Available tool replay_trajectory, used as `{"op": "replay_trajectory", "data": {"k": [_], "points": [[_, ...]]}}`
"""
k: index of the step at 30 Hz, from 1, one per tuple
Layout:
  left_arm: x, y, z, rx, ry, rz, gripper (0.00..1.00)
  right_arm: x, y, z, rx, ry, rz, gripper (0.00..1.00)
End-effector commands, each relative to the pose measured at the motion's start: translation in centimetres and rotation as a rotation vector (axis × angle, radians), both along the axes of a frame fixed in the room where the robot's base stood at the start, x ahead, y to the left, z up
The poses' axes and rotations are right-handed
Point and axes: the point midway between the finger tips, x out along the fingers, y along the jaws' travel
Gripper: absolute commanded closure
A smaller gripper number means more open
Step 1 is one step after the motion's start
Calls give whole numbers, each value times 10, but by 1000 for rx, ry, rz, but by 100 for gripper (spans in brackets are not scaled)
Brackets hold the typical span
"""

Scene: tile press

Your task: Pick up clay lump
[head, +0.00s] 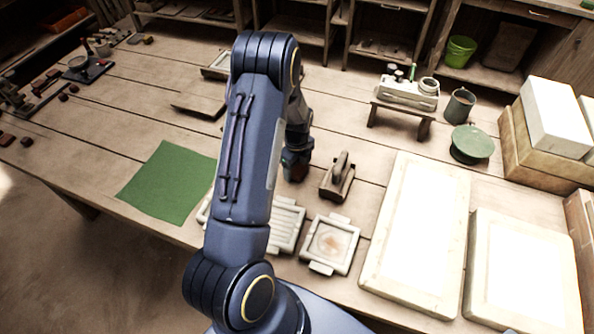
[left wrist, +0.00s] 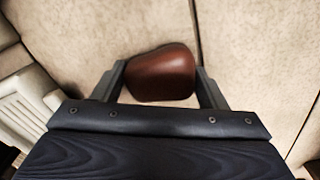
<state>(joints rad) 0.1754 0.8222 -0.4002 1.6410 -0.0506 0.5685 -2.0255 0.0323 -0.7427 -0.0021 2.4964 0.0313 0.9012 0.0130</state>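The clay lump (left wrist: 160,74) is a smooth red-brown block with rounded edges, seen in the left wrist view against the pale wooden table. My left gripper (left wrist: 160,78) is over it, with one finger on each side of the lump. The fingers are spread wide and look open; whether they touch the lump's sides is hard to tell. In the head view my left gripper (head: 296,168) is low over the table, mostly hidden behind my arm, and the lump there cannot be made out clearly. My right gripper is in neither view.
A wooden block with a handle (head: 338,180) stands right of the gripper. A pale square mould (head: 331,245) and a ribbed one (head: 288,226) lie nearer. A green mat (head: 168,184) is at left, large pale slabs (head: 418,235) at right. Table behind the gripper is mostly bare.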

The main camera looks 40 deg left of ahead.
Motion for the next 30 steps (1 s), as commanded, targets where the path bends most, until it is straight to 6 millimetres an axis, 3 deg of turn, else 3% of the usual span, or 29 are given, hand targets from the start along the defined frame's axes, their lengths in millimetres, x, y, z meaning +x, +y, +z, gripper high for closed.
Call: {"op": "replay_trajectory", "data": {"k": [1, 5, 17, 22, 30], "points": [[0, 0, 0, 0, 0, 0, 48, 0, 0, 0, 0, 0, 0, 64], [0, 0, 0, 0, 0, 0, 65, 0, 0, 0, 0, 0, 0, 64], [1, 0, 9, 0, -3, 0, 65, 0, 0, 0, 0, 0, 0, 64], [1, 0, 34, 1, -7, 0, 65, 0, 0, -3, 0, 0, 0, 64], [-53, -5, 96, 0, -8, 1, 65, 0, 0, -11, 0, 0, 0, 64]]}}
